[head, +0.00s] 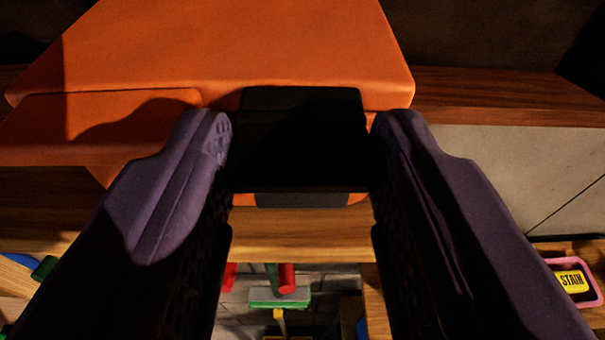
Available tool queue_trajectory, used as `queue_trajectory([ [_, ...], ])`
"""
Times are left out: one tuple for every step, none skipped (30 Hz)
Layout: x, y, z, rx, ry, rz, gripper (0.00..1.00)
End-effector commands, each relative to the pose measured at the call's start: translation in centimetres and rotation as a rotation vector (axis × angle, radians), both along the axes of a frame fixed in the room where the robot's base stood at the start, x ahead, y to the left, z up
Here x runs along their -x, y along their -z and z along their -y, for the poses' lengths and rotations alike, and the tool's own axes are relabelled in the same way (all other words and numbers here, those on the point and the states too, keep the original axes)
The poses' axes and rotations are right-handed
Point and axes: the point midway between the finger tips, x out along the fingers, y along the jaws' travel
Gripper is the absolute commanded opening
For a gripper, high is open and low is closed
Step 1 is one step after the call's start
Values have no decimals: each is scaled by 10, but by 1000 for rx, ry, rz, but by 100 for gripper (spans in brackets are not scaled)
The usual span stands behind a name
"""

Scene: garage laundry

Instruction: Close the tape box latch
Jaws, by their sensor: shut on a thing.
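The tape box (240,45) is a large orange box across the top of the head view, with an orange ledge (110,125) on its left front. Its black latch (300,140) is on the front, in the middle of the view. My gripper (300,135) has one finger on each side of the latch and is shut on it. The latch is in deep shadow, so its exact angle and whether it is fastened are hard to tell. A dark piece (300,199) shows just below it against the orange front.
The box rests on a wooden shelf (290,240). Below, at floor level, are a green-and-white brush-like thing (279,297) and a red thing (288,277). A pink-rimmed container with a yellow "STAIN" label (570,281) is at the lower right. A pale panel is at the right.

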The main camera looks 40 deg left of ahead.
Motion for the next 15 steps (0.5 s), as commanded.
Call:
queue_trajectory([
  [-1,-5,-1,11,0,-13,12],
  [-1,-4,-1,14,0,-19,12],
  [-1,-3,-1,17,0,-23,12],
  [-1,-2,-1,17,0,-25,12],
  [-1,-2,-1,17,0,-25,12],
  [-1,-1,-1,16,0,-24,12],
  [-1,-1,-1,16,0,-23,12],
  [-1,-1,-1,16,0,-23,12],
  [-1,-1,-1,16,0,-23,12],
  [-1,-1,-1,16,0,-23,12],
  [-1,-1,-1,15,0,-22,45],
  [-1,-1,-1,16,0,-22,54],
  [-1,-1,-1,16,0,-22,61],
  [-1,-1,-1,16,0,-22,68],
  [-1,-1,-1,16,-1,-22,68],
])
